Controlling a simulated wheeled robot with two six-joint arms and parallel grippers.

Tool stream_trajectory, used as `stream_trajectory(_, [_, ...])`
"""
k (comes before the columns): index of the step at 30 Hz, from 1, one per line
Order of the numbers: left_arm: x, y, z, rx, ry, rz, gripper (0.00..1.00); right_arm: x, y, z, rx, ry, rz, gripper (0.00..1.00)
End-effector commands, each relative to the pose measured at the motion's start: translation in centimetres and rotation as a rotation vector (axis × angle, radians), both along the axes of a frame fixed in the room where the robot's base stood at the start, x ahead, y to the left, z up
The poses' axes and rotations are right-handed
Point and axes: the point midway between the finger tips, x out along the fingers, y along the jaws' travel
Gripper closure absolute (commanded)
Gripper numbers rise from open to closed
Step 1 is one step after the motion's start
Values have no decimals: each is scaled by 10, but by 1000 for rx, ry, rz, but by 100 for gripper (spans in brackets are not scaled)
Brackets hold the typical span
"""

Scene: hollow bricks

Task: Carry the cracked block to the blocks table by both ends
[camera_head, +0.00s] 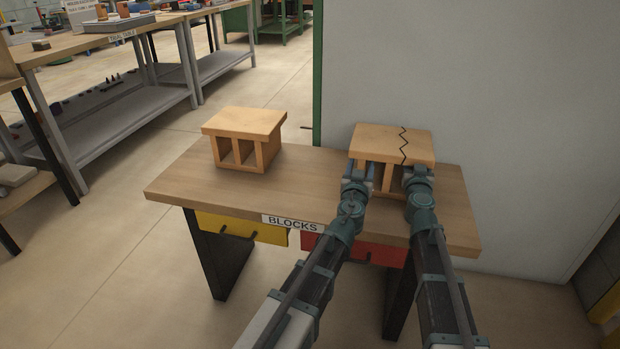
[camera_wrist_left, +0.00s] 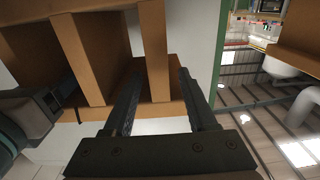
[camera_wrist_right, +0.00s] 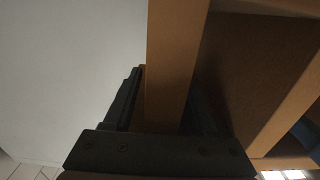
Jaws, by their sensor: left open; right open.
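The cracked block (camera_head: 392,147) is a tan hollow block with a dark zigzag crack across its top. It sits at the right end of the blocks table (camera_head: 310,190), which bears a BLOCKS label. My left gripper (camera_head: 358,176) is open at the block's left end, its fingers on either side of an upright wall (camera_wrist_left: 153,50). My right gripper (camera_head: 417,174) is open at the right end, with an upright wall (camera_wrist_right: 175,60) between its fingers. Whether the fingers touch the walls I cannot tell. My grippers partly hide the block's lower front.
A second hollow block (camera_head: 243,138), without a visible crack, stands on the table's left half. Clear tabletop lies between the blocks. A pale partition (camera_head: 470,90) stands behind the table. Yellow (camera_head: 240,229) and red (camera_head: 385,252) drawers hang under the front edge.

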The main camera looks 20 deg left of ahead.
Motion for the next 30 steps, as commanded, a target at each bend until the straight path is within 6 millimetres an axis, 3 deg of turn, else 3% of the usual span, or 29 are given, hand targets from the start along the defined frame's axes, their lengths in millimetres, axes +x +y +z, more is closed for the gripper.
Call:
stream_trajectory(1, [-17, 0, 0, 0, 0, -1, 43, 0, 0, 0, 0, 0, 0, 43])
stream_trajectory(6, [-44, -1, 0, 0, 0, -1, 43, 0, 0, 0, 0, 0, 0, 43])
stream_trajectory(17, [-49, -2, 0, 0, 0, 0, 43, -5, 0, 0, 0, 0, 0, 43])
stream_trajectory(23, [-49, -2, 0, 0, 0, 0, 43, -28, -1, 0, 0, 0, 0, 43])
stream_trajectory(30, [-49, -2, 0, 0, 0, 0, 43, -76, -3, 0, 0, 0, 0, 43])
